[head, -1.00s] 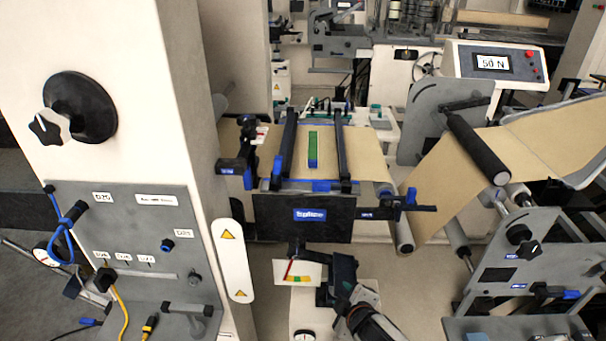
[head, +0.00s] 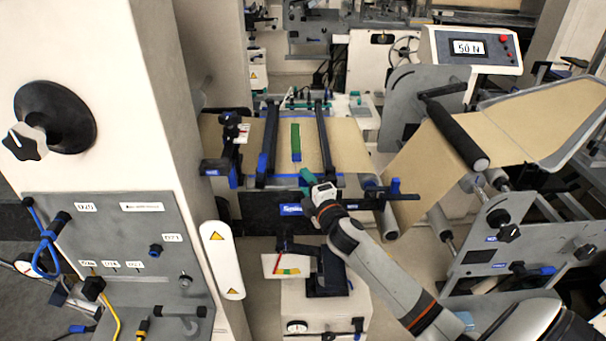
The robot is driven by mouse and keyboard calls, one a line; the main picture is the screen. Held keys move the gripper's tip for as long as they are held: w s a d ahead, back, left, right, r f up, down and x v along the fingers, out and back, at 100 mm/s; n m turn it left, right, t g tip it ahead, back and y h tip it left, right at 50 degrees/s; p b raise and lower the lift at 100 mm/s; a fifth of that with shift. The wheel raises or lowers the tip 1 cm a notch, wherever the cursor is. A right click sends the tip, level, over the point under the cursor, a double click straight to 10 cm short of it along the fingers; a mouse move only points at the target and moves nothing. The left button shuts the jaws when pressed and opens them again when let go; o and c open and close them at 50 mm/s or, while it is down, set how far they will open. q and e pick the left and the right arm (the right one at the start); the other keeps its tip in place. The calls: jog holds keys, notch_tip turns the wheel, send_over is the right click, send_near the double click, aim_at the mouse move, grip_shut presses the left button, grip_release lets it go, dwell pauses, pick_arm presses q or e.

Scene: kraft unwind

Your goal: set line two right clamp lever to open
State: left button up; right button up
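The splice table (head: 348,150) carries a brown web under two black clamp bars, a left bar (head: 270,135) and a right bar (head: 323,135). A blue lever end (head: 262,163) shows at the near end of the left bar. The right bar's near end is close behind my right gripper (head: 306,180), which partly hides it; I cannot tell if they touch. A blue-handled piece (head: 395,187) sits on a black rod at the table's right edge. My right gripper's fingers are small and overlapped, so their opening is unclear. My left gripper is out of view.
A white column with a connector panel (head: 120,240) stands at the left. At the right are a roller frame (head: 515,235) and a 50 N display (head: 468,47). A green strip (head: 296,142) lies between the bars.

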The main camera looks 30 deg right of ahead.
jog(key=shift+w+d, duration=0.2)
jog(key=shift+w, duration=1.1)
jog(key=shift+c, duration=0.6)
grip_shut()
